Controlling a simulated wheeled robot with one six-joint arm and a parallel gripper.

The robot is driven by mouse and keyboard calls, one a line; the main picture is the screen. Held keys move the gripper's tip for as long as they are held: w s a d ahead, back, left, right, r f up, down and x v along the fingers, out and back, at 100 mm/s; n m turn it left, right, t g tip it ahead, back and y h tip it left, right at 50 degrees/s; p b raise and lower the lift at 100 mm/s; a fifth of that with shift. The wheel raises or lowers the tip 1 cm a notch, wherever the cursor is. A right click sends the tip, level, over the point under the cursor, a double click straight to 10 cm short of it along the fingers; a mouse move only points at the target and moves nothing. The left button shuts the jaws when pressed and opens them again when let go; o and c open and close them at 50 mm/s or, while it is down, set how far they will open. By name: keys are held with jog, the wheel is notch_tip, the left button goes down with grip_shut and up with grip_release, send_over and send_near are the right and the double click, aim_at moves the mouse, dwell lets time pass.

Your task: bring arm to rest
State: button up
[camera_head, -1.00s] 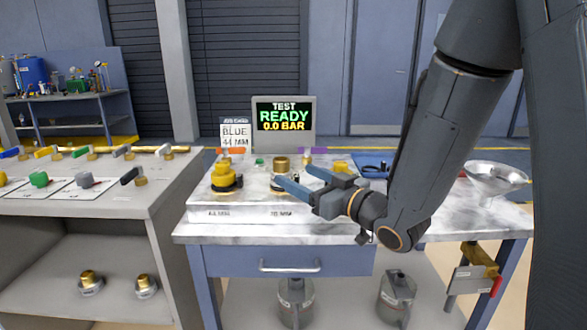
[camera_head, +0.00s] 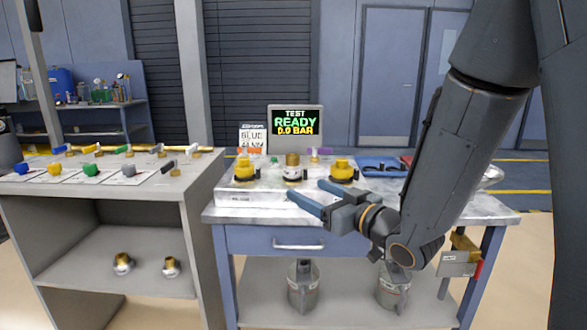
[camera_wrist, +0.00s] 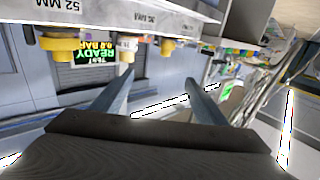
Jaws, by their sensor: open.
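My gripper (camera_head: 312,194) is open with nothing between its blue-tipped fingers. In the head view it hangs in front of the workbench (camera_head: 262,238), level with the front edge of the white fixture block (camera_head: 265,196). My arm reaches down to it from the upper right, bent at the elbow. In the wrist view the two fingers (camera_wrist: 158,92) stand wide apart, and the picture is upside down. Yellow caps (camera_head: 245,169) and a brass-topped fitting (camera_head: 292,168) sit on the block, apart from the fingers.
A screen (camera_head: 295,121) reading TEST READY 0.0 BAR stands behind the block. A blue tray (camera_head: 382,167) lies to the right of the block. Grey jugs (camera_head: 303,285) stand on the lower shelf. A grey side counter (camera_head: 100,190) with coloured valve handles is at left.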

jog(key=s+d+f+m+g+h+p, duration=0.45)
jog(key=d+f+h, duration=0.5)
jog(key=d, duration=0.35)
jog(key=s+d+m+g+h+p, duration=0.1)
jog(key=s+g, duration=0.8)
jog(key=s, duration=1.2)
jog(key=shift+d+r+m+h+p, duration=0.3)
jog(key=shift+m+p, duration=0.4)
jog(key=shift+m, duration=0.45)
